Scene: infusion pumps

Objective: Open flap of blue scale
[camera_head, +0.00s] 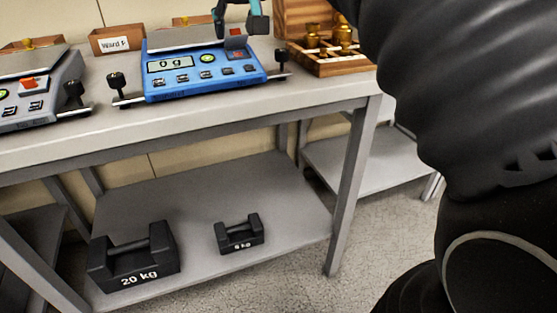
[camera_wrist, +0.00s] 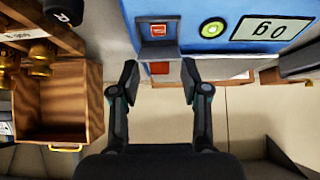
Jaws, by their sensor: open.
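The blue scale (camera_head: 205,84) stands on the table in the head view, its display reading 0 g. In the wrist view the blue scale (camera_wrist: 202,70) appears upside down along the top. A small grey flap (camera_wrist: 158,53) with a red patch (camera_wrist: 158,29) sits at its edge; I cannot tell its exact angle. In the head view the red patch shows at the scale's back right. My gripper (camera_wrist: 159,80) is open and empty, its fingertips on either side of the flap, with no clear contact. In the head view my gripper (camera_head: 238,24) is above the scale's back right, cut off by the top edge.
A grey scale (camera_head: 38,92) stands at the left. A wooden box with brass weights (camera_head: 330,62) is close on the right. A small box labelled Ward (camera_head: 108,41) stands behind. Black weights (camera_head: 135,262) lie on the lower shelf. The table's front strip is clear.

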